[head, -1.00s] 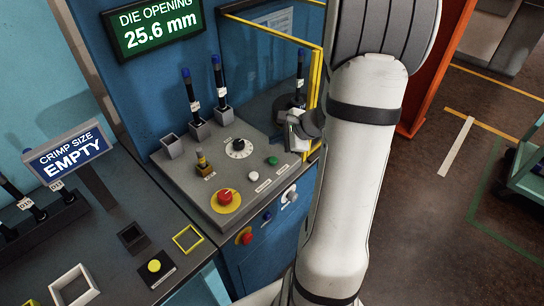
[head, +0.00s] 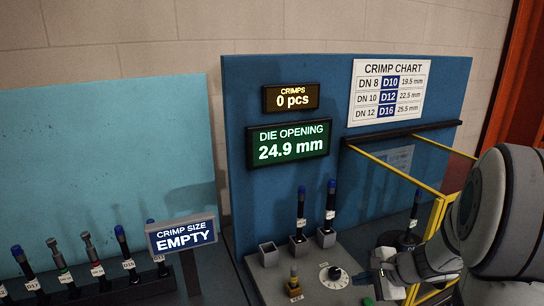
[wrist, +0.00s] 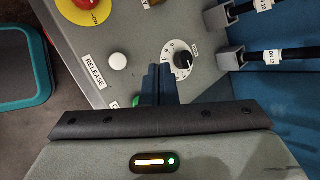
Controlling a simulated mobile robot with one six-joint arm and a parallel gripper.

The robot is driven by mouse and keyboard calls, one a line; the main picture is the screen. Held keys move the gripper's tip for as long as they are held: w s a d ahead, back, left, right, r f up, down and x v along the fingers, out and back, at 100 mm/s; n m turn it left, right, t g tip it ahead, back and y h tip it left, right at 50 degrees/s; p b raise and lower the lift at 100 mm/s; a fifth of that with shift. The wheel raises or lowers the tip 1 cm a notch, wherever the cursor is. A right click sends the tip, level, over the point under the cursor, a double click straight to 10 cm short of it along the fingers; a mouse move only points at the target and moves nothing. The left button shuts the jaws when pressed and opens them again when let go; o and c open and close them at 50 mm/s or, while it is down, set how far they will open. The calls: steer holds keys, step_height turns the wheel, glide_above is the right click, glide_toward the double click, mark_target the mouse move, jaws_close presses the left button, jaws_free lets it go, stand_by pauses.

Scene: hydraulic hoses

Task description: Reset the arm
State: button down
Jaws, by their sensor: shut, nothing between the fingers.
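My gripper (wrist: 158,72) shows in the wrist view with its two dark fingers together and nothing between them. It is over the grey control panel (wrist: 140,30), beside the round dial (wrist: 182,60) and the white RELEASE button (wrist: 118,61). I cannot tell its exact height above the panel. In the head view my arm comes in from the right, and my gripper (head: 378,286) is at the right of the panel, near the yellow guard frame (head: 437,215). The dial (head: 334,273) is to its left there.
The die opening display (head: 288,142) reads 24.9 mm, the crimps display (head: 291,97) 0 pcs and the crimp size sign (head: 181,236) EMPTY. Black hoses (head: 301,212) stand upright in grey holders. A rack of several dies (head: 90,290) is at lower left. A red-and-yellow knob (wrist: 90,8) is on the panel.

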steer(key=s+a+r+n+g+h, duration=0.1)
steer(key=s+a+r+n+g, duration=0.3)
steer(key=s+a+n, duration=0.45)
steer(key=s+a+r+n+t+h, duration=0.1)
steer(key=s+r+n+h, duration=0.3)
steer(key=s+n, duration=0.4)
steer(key=shift+s+r+h, duration=0.25)
steer(key=shift+r+h, duration=0.05)
steer(key=shift+r, duration=0.5)
